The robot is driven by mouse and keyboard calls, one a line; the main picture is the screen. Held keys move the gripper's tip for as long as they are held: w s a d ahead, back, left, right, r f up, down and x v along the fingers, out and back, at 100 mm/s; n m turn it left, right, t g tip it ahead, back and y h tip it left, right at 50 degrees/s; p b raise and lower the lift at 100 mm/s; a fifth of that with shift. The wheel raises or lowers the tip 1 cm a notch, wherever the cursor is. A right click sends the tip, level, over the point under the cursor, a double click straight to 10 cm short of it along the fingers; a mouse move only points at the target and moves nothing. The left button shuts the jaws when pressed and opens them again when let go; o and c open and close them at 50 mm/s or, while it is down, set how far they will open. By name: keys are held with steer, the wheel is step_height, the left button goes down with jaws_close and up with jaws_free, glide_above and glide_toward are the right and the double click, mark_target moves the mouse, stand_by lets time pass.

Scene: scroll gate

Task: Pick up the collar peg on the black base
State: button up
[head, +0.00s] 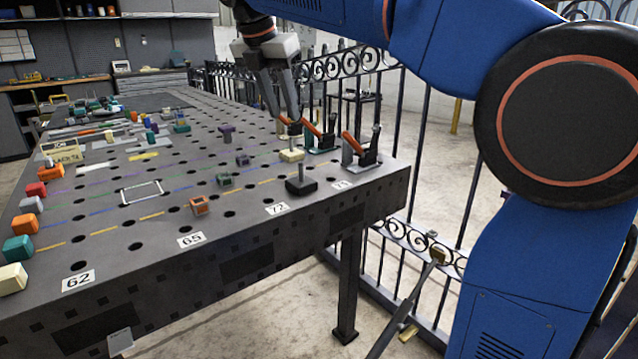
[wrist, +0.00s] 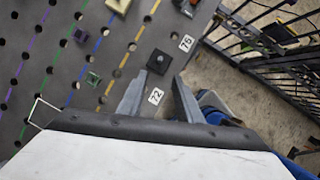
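The collar peg on the black base (head: 301,186) stands upright near the table's front right edge, between the labels 72 and 74 in the head view. In the wrist view its square black base (wrist: 159,61) shows from above, with a small grey round top at its middle. My gripper (head: 284,116) is above the table, higher than the peg and apart from it. In the wrist view my gripper (wrist: 158,80) is open and empty, its two fingers spread, with the black base just beyond the fingertips.
A cream-based piece (head: 291,156) stands close behind the black base. Two toggle clamps with orange handles, one on a grey base (head: 361,153) and one on a green base (head: 321,141), stand to the right. An orange block (head: 200,206) is to the left. A fence (head: 420,236) runs beyond the table's right side.

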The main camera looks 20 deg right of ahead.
mark_target(301, 162)
steer(key=x, duration=1.7)
steer(key=shift+f, duration=0.15)
steer(key=shift+c, duration=0.3)
jaws_close()
steer(key=shift+w, duration=0.1)
stand_by(0.7)
